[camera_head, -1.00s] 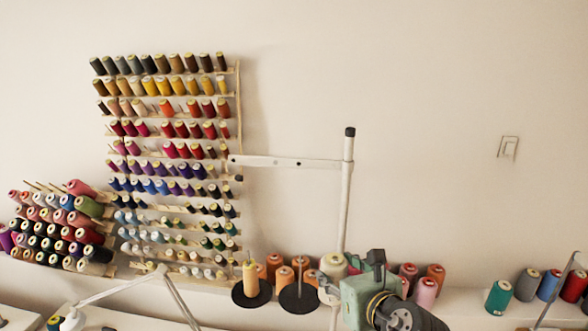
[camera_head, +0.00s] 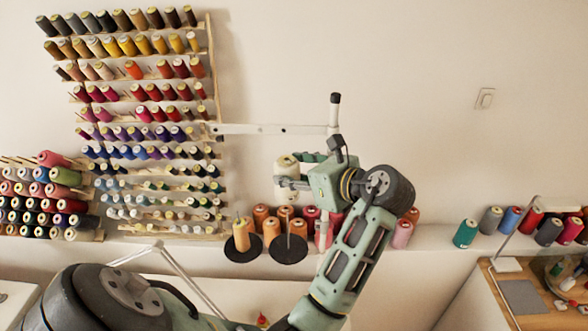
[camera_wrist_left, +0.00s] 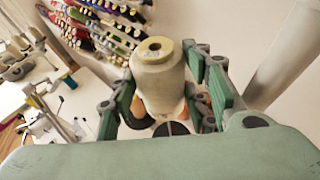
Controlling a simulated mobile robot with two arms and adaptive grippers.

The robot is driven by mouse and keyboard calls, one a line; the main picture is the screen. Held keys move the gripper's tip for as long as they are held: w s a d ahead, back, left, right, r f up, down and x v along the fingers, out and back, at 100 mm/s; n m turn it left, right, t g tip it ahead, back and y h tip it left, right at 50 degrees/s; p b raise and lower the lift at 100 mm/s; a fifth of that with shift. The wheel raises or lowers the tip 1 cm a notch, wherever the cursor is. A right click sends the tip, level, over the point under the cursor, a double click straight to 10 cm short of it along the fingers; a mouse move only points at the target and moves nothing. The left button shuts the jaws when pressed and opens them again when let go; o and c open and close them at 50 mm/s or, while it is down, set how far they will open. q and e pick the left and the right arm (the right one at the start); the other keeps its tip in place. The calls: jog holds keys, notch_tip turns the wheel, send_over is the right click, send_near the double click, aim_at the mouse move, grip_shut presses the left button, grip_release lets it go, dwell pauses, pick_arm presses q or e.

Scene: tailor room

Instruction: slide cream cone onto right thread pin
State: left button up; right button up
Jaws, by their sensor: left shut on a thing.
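The cream cone (camera_head: 287,172) is held upright in my left gripper (camera_head: 290,184), with the fingers on both sides of it. In the left wrist view the cone (camera_wrist_left: 160,85) fills the space between the fingers of the gripper (camera_wrist_left: 165,95). The right thread pin (camera_head: 289,236) rises from a black disc (camera_head: 288,252), and the cone is above it in the head view. Whether the cone is exactly over the pin I cannot tell. The left disc (camera_head: 242,250) bears an orange-yellow cone (camera_head: 241,232). My right gripper is not in view.
A white post (camera_head: 334,112) with a horizontal bar (camera_head: 270,129) stands close behind my left gripper. Orange and red cones (camera_head: 311,214) line the shelf behind the discs. A wall rack (camera_head: 212,70) holds many spools at left.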

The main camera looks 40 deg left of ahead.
aim_at(296, 197)
pick_arm(q)
jog(key=shift+f, duration=1.75)
jog(key=shift+r, duration=0.1)
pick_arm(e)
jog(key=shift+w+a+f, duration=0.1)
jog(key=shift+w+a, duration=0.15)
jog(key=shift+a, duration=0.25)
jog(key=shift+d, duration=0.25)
pick_arm(q)
jog(key=shift+d+f, duration=0.1)
jog(key=shift+f, duration=0.25)
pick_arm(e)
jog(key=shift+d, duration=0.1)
pick_arm(q)
jog(key=shift+f, duration=1.05)
jog(key=shift+f, duration=0.25)
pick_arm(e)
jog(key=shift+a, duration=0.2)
